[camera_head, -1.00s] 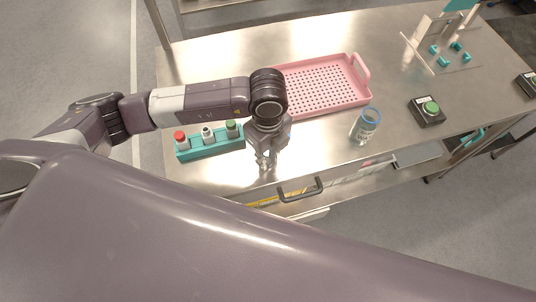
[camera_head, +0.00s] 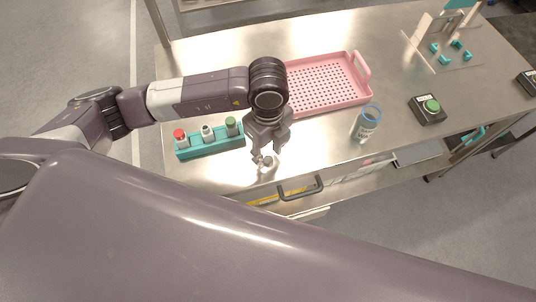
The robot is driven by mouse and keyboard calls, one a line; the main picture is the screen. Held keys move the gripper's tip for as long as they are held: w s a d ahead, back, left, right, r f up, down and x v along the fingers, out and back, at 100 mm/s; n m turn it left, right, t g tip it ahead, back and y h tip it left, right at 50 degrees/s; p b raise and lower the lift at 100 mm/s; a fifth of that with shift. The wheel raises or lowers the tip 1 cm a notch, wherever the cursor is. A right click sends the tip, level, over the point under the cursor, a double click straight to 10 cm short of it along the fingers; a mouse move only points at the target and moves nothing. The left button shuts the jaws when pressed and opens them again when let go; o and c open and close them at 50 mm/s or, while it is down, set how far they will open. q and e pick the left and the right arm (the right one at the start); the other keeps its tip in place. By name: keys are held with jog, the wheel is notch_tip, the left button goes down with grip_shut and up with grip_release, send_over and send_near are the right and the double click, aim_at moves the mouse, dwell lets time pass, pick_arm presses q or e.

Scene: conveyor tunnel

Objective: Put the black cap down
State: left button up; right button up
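My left gripper (camera_head: 266,157) is over the front part of the steel table, pointing down. Its fingers are spread apart. A small dark grey round piece, which looks like the black cap (camera_head: 267,161), shows between the fingertips at the tabletop. It is partly hidden, and I cannot tell whether a finger still touches it. The teal rack (camera_head: 212,147) stands left of the gripper with a red-capped vial (camera_head: 180,137), a middle vial with a pale top (camera_head: 207,132) and a green-capped vial (camera_head: 231,126). My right gripper is not in view.
A pink perforated tray (camera_head: 325,84) lies behind the gripper. A blue-rimmed clear jar (camera_head: 367,124) and a green-button box (camera_head: 429,109) stand to the right. A drawer handle (camera_head: 300,188) juts from the table's front edge, close to the gripper.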

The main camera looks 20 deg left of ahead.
aim_at(268, 159)
pick_arm(q)
notch_tip(268, 159, up, 10)
jog(key=b, duration=0.2)
dwell(0.6)
